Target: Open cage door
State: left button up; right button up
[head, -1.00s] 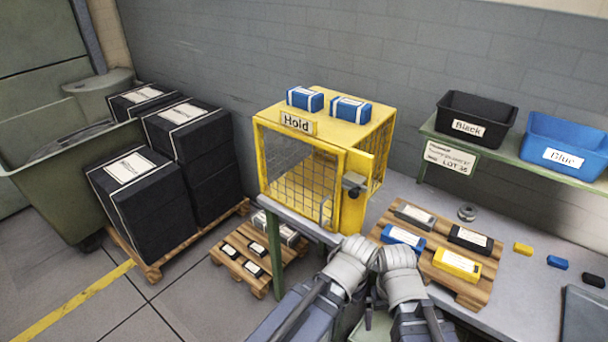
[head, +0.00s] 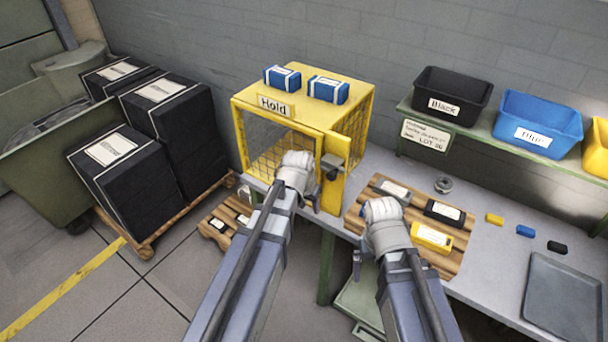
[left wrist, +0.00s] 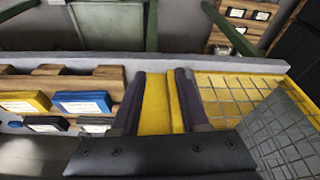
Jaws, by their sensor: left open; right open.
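The yellow mesh cage (head: 352,130) labelled Hold stands at the back left end of the bench. Its mesh door (head: 262,140) is on the front and looks shut; my left arm hides part of it. A dark latch block (head: 332,163) sits on the yellow panel at the front right. My left gripper (head: 313,196) is at the cage front, below the latch. In the left wrist view its open fingers (left wrist: 160,110) stand either side of a yellow upright (left wrist: 157,103); contact cannot be told. My right gripper (head: 358,258) is open and empty at the bench's front edge.
Two blue boxes (head: 327,89) lie on the cage roof. A wooden pallet (head: 455,261) with several coloured blocks lies right of the cage. Black and blue bins (head: 538,122) stand on the back shelf. A grey tray (head: 563,300) lies at right.

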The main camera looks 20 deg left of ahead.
pick_arm(q)
jog(key=w+a+r+t+p, duration=0.1)
jog(key=w+a+r, duration=0.2)
jog(key=w+a, duration=0.1)
jog(key=shift+w+a+n, duration=0.3)
jog(key=shift+w+a, duration=0.1)
jog(key=shift+w, duration=0.35)
pick_arm(e)
jog(key=shift+w+d+r, duration=0.1)
jog(key=shift+w+r, duration=0.1)
jog(key=shift+r, duration=0.35)
jog(key=shift+w+d+r, duration=0.1)
jog(key=shift+w+r, duration=0.05)
jog(key=shift+r, duration=0.4)
pick_arm(q)
jog(key=shift+f, duration=0.1)
pick_arm(e)
jog(key=shift+f, duration=0.1)
pick_arm(q)
jog(key=b+x, duration=0.7)
jog(key=shift+w+f, duration=0.2)
jog(key=shift+f, duration=0.05)
pick_arm(e)
notch_tip(320, 180, down, 7)
pick_arm(q)
jog(key=shift+c, duration=0.3)
grip_shut()
